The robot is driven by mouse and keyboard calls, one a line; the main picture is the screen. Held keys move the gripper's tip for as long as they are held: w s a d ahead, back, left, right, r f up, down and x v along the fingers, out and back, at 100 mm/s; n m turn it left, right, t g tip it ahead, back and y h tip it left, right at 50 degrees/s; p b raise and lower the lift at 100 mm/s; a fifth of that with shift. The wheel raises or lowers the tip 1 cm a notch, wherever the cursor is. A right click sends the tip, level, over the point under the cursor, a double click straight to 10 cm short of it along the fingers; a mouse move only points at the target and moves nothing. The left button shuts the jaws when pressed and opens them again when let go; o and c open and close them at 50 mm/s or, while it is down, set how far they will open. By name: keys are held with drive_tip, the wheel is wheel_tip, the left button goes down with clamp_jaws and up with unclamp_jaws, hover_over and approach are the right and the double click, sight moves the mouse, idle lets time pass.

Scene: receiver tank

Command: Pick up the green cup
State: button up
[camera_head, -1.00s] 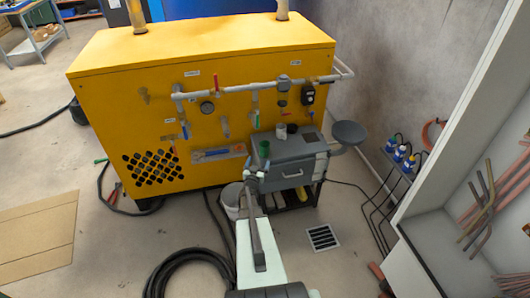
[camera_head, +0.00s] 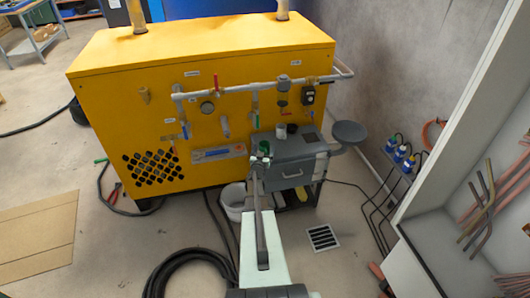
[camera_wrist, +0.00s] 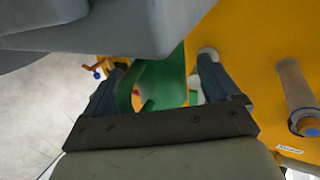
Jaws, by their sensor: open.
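The green cup (camera_head: 264,147) stands at the left end of the top of the grey drawer unit (camera_head: 297,173), partly hidden by my gripper in the head view. In the wrist view the green cup (camera_wrist: 165,78) shows between the two dark fingers, with its rounded handle on the left side. My gripper (camera_head: 260,160) is open, in front of the cup in the head view. In the wrist view my gripper (camera_wrist: 163,64) has one finger on each side of the cup. I cannot tell whether either finger touches it.
A white cup (camera_head: 281,131) and a dark cup (camera_head: 292,128) stand close to the right. The yellow housing (camera_head: 110,100) with pipes and valves rises behind. A round grey seat (camera_head: 349,132) is at the right. A white bucket (camera_head: 235,197) stands below left.

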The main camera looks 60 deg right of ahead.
drive_tip(key=c, duration=1.2)
wheel_tip(320, 180, up, 10)
drive_tip(key=shift+c, duration=0.2)
drive_tip(key=shift+w+a+f+n+t+y, duration=0.7)
drive_tip(key=shift+w+a+f+n+t, duration=0.4)
drive_tip(key=shift+a+f+t, duration=0.95)
drive_tip(key=w+a+r+n+t+y, duration=0.25)
drive_tip(key=w+a+r, duration=0.45)
drive_tip(key=a+r, duration=0.4)
drive_tip(key=w+a+r+n+t+y, duration=0.25)
drive_tip(key=w+a+r, duration=0.55)
drive_tip(key=a, duration=0.4)
drive_tip(key=w+a+r+n+t+y, duration=0.1)
drive_tip(key=w+a+r+n+y, duration=0.15)
drive_tip(key=w+a+r, duration=0.65)
drive_tip(key=w+a+r+n+y, duration=0.1)
drive_tip(key=a+r, duration=0.4)
drive_tip(key=a, duration=0.7)
drive_tip(key=w+a+r+n+t+y, duration=0.1)
drive_tip(key=a+r+y, duration=0.3)
drive_tip(key=a, duration=0.9)
drive_tip(key=w+a+r+n+t+y, duration=0.1)
drive_tip(key=a+r, duration=0.5)
drive_tip(key=a, duration=0.7)
drive_tip(key=shift+w+a+n+y, duration=0.2)
drive_tip(key=shift+w+n+y, duration=0.55)
drive_tip(key=shift+w+y, duration=0.35)
drive_tip(key=shift+s, duration=0.1)
